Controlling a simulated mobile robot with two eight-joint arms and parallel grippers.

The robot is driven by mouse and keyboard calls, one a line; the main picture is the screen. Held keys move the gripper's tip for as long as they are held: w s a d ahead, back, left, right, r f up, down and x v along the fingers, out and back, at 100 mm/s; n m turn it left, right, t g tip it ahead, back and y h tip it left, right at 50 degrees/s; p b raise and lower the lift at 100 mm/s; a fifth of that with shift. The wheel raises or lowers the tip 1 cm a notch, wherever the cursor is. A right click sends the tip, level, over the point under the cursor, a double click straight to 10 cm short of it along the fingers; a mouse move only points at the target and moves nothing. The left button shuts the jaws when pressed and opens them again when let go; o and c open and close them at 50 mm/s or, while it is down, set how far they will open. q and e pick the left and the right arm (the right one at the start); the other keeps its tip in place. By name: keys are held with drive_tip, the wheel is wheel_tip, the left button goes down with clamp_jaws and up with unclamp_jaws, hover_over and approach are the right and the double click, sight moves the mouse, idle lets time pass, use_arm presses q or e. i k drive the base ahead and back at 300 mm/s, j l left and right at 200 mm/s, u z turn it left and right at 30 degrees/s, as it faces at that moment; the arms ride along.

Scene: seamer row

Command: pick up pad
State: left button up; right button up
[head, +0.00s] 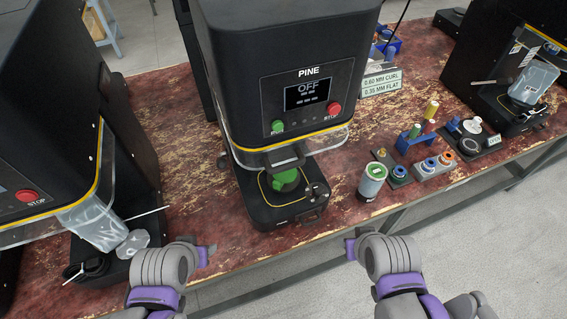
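I cannot tell for sure which thing is the pad. A green round piece (285,177) sits inside the middle machine (290,80), above its black base, partly hidden by a dark part over it. A dark round disc (468,145) lies on a small black plate at the right of the table. My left gripper (210,251) is over the table's front edge, to the lower left of the middle machine. My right gripper (350,248) is to its lower right, beyond the front edge. Both appear empty and touch nothing; their finger gaps are too small to make out.
The middle machine is marked PINE and its screen reads OFF. A green-topped can (373,181), small coloured rings (429,165) and a blue stand (416,141) with coloured pegs stand to its right. More black machines flank both sides. Worn red tabletop (190,205) is bare left of the middle machine.

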sight(289, 176)
drive_tip(key=l+u, duration=0.35)
drive_tip(key=l, duration=0.35)
drive_tip(key=l+u, duration=0.3)
drive_tip(key=l, duration=0.45)
